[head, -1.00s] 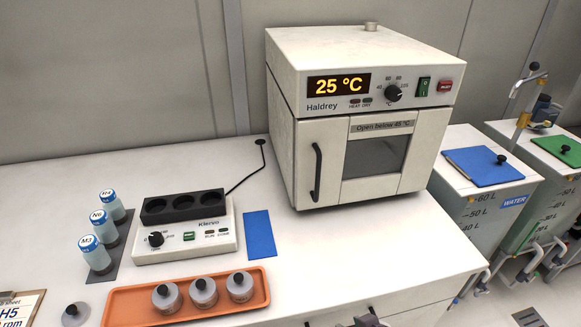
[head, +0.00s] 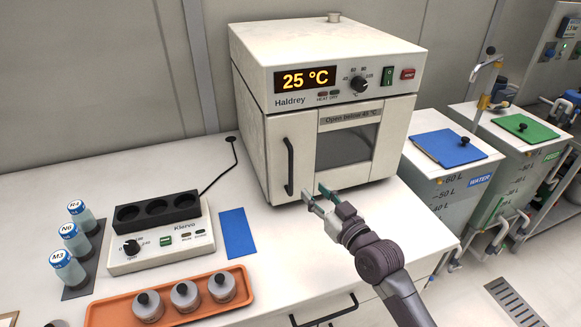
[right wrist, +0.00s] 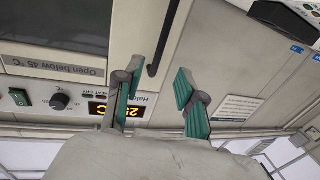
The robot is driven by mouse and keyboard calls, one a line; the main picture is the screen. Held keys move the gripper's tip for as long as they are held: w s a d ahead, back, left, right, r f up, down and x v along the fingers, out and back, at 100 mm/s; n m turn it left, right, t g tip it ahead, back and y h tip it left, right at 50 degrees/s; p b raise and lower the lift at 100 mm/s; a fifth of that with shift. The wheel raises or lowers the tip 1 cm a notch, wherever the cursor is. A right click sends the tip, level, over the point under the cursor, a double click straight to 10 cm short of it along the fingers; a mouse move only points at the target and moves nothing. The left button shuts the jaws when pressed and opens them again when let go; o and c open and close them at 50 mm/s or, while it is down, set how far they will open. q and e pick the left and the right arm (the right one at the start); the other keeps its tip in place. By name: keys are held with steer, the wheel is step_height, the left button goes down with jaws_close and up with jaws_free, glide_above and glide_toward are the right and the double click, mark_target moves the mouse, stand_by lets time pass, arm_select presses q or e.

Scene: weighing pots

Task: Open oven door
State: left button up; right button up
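The white oven (head: 330,100) stands at the back of the bench, its display reading 25 °C. Its door (head: 292,130) is shut, with a dark window and a black upright handle (head: 289,165) on the left side. My right gripper (head: 314,191) is open and empty, in front of the lower door, just right of the handle's lower end. In the right wrist view, which is upside down, the dark handle (right wrist: 162,45) shows in the gap between the open green-padded fingers (right wrist: 158,98). Contact with the handle is not visible. My left gripper is not in view.
Blue-capped vials stand further left. Blue-lidded (head: 447,147) and green-lidded tanks (head: 526,127) stand right of the bench.

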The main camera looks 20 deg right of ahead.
mark_target(292, 169)
steer(key=p+x, duration=0.1)
steer(key=x, duration=1.1)
steer(key=shift+a, duration=0.1)
jaws_close()
